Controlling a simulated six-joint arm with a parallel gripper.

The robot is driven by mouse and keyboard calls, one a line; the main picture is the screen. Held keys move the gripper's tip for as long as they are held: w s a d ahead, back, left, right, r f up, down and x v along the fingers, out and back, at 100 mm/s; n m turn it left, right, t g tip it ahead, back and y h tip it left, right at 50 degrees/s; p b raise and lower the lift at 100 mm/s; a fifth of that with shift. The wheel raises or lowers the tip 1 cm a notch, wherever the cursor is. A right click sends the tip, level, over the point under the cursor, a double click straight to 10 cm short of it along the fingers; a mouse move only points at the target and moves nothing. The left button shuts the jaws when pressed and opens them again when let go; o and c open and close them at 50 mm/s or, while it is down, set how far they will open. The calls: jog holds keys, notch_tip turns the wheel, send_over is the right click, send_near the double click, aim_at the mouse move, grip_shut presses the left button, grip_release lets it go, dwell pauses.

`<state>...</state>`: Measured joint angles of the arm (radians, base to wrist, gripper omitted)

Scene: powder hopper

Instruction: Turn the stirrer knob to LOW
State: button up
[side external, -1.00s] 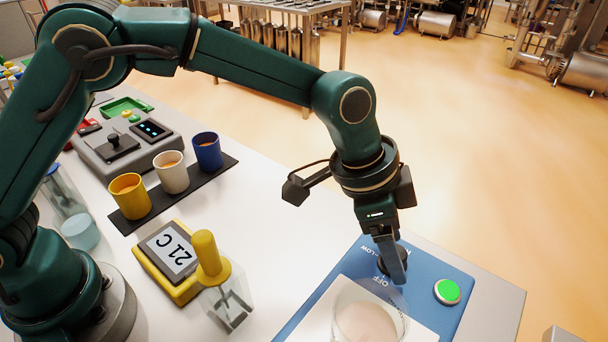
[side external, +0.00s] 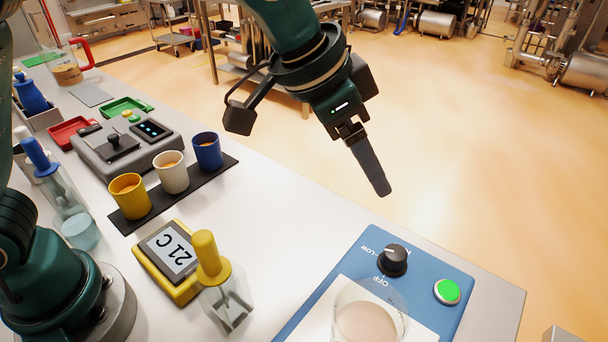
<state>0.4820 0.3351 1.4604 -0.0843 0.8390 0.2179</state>
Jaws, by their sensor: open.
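The stirrer knob (side external: 393,260) is black and round, on the blue panel of the stirrer base (side external: 424,302). A pale mark on its top lies toward the far side; I cannot tell exactly which label it meets. The LOW label is at the knob's upper left and OFF is at its near side; another label behind it is partly hidden. My gripper (side external: 380,188) is above and beyond the knob, apart from it, open and with nothing seen in it. Its fingers overlap edge-on in this view.
A glass beaker (side external: 367,318) with pale contents stands on the stirrer plate, close to the knob. A green button (side external: 447,291) is to the knob's right. A yellow thermometer unit (side external: 172,258) and three cups on a dark strip (side external: 222,171) stand left.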

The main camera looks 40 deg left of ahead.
jog(key=s+a+r+n+t+y, duration=0.1)
jog(key=s+a+r+n+t, duration=0.3)
jog(key=a, duration=0.8)
jog(key=s+a+f+n+g+y, duration=0.2)
jog(key=s+a, duration=0.4)
jog(key=s, duration=0.4)
jog(key=shift+s+a+f+n, duration=0.3)
jog(key=shift+f+n, duration=0.2)
jog(key=shift+f, duration=0.2)
